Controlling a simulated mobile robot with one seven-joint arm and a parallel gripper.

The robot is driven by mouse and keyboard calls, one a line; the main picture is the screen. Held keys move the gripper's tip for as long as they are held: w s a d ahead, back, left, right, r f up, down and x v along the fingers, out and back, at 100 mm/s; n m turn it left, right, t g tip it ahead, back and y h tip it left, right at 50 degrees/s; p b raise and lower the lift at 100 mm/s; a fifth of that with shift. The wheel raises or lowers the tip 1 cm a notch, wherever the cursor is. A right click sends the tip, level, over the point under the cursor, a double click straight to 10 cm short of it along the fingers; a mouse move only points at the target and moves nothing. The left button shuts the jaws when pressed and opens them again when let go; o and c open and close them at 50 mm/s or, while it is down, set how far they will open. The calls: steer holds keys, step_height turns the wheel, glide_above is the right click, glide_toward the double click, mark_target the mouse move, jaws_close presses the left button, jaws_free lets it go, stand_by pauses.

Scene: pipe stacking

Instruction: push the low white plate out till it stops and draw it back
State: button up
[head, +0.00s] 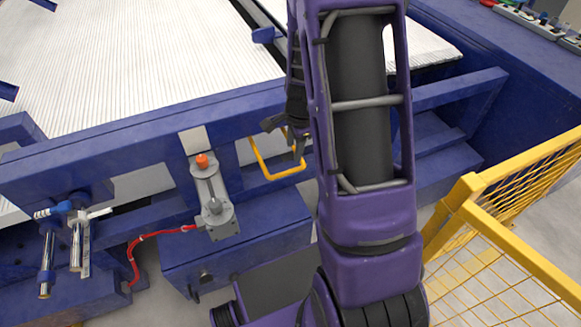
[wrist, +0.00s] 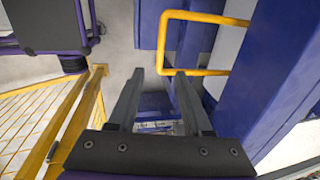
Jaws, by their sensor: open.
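My gripper (wrist: 159,75) is open and empty, its two dark fingers apart in the wrist view. A yellow bent bar (wrist: 215,72) lies just beyond the right fingertip there; I cannot tell whether they touch. In the head view my gripper (head: 284,138) is partly hidden behind my arm, close above the yellow bar (head: 272,175). I cannot say for sure which part is the low white plate. A pale plate (head: 194,140) shows on the blue beam behind the orange-tipped cylinder, and a pale bracket (head: 98,213) sits by the chrome rods at left.
The orange-tipped grey cylinder (head: 211,190) with a red hose (head: 139,262) stands left of my arm. A long blue beam (head: 110,145) crosses the front of the bed of white pipes (head: 120,60). A yellow mesh fence (head: 510,250) closes off the right.

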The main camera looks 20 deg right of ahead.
mark_target(290, 170)
steer(key=f, duration=0.3)
steer(key=w+f, duration=0.1)
steer(key=f, duration=0.3)
steer(key=w+f+b, duration=0.1)
steer(key=f, duration=0.3)
steer(key=shift+w+f, duration=0.2)
steer(key=shift+w, duration=0.05)
jaws_close()
stand_by(0.9)
